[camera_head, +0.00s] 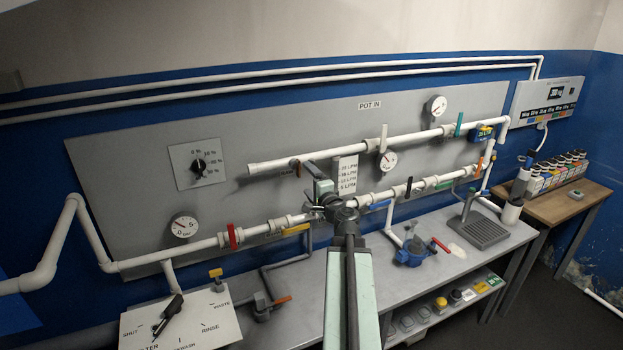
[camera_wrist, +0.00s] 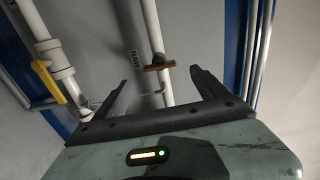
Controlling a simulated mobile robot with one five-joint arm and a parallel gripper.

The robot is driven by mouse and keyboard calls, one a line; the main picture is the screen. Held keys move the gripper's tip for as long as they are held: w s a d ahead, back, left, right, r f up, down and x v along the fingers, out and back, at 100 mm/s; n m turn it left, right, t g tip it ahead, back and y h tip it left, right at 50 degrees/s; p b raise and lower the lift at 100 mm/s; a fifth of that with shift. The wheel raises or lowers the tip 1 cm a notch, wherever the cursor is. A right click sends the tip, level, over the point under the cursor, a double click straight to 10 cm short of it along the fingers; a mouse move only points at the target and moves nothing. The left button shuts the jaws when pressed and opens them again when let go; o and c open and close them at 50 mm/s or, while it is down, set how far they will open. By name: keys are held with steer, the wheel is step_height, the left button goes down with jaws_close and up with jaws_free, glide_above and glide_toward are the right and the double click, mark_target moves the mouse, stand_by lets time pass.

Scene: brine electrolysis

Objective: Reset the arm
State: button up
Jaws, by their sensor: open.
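My gripper (camera_wrist: 160,77) is open and empty in the wrist view, its two dark fingers spread apart. In the head view my gripper (camera_head: 309,167) is raised in front of the grey pipe panel, at the end of my pale green arm. A brown valve handle (camera_wrist: 160,65) on a white pipe shows beyond the gap between the fingers, with a RAW label (camera_wrist: 134,60) beside it. I cannot tell how far the fingertips are from the handle. In the head view the brown handle (camera_head: 295,164) is just left of my gripper.
White pipes with coloured valve handles run across the panel (camera_head: 110,170). A red handle (camera_head: 232,236) and a yellow handle (camera_head: 296,229) sit on the lower pipe. The grey bench (camera_head: 330,265) runs below, with a blue-based fitting (camera_head: 411,252) and a drip tray (camera_head: 482,232) at right.

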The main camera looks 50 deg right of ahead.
steer(key=w+a+f+n+y+b, duration=0.35)
steer(key=w+a, duration=0.35)
steer(key=a, duration=0.6)
steer(key=w+a+f+n+y+b, duration=0.2)
steer(key=w+a+f+y, duration=0.2)
steer(key=w+a, duration=0.55)
steer(key=s+a+f+n+g+y+b, duration=0.15)
steer(key=a+f+n, duration=0.25)
steer(key=a, duration=0.8)
steer(key=w+a+f+n+g+y+b, duration=0.1)
steer(key=a+f+n+g+y, duration=0.2)
steer(key=a, duration=0.8)
steer(key=s+a+f+n+g+b, duration=0.2)
steer(key=s+a+f+n+g, duration=0.15)
steer(key=a+f, duration=0.35)
steer(key=s+a+f+n+g+b, duration=0.1)
steer(key=s+a+f+n+g, duration=0.3)
steer(key=a+f, duration=0.35)
steer(key=s+d+f+n+g+h, duration=0.2)
steer(key=s+d+f+g+h, duration=0.2)
steer(key=s+d, duration=0.5)
steer(key=s+f+h, duration=0.1)
steer(key=s+f, duration=0.1)
steer(key=s, duration=0.2)
steer(key=shift+d+g+h, duration=0.3)
steer(key=shift+d+g, duration=0.05)
steer(key=shift+g, duration=0.05)
